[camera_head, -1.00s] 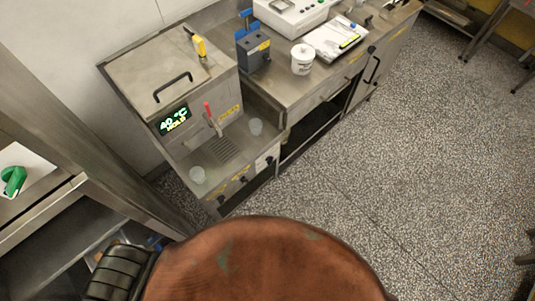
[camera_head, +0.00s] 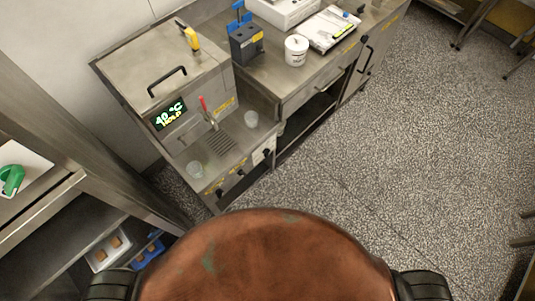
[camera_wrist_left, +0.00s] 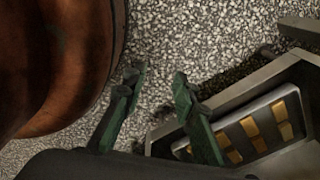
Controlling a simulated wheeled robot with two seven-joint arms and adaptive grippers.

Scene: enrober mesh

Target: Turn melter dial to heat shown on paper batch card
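The steel melter (camera_head: 165,75) stands at the upper left in the head view. Its display (camera_head: 169,116) reads 40 °C HOLD. Small dark knobs (camera_head: 240,173) sit on the front panel below the drip shelf; their pointer settings are too small to read. A small white panel or label (camera_head: 263,151) is on that front too. A white sheet or board (camera_head: 328,29) lies on the counter; I cannot tell whether it is the batch card or read it. My left gripper (camera_wrist_left: 159,78) is open and empty in the left wrist view, above the floor, away from the melter. My right gripper is not visible.
A white tub (camera_head: 296,50) and a dark blue-topped holder (camera_head: 245,43) stand on the counter. A tray of brown pieces (camera_wrist_left: 247,133) is close to my left gripper.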

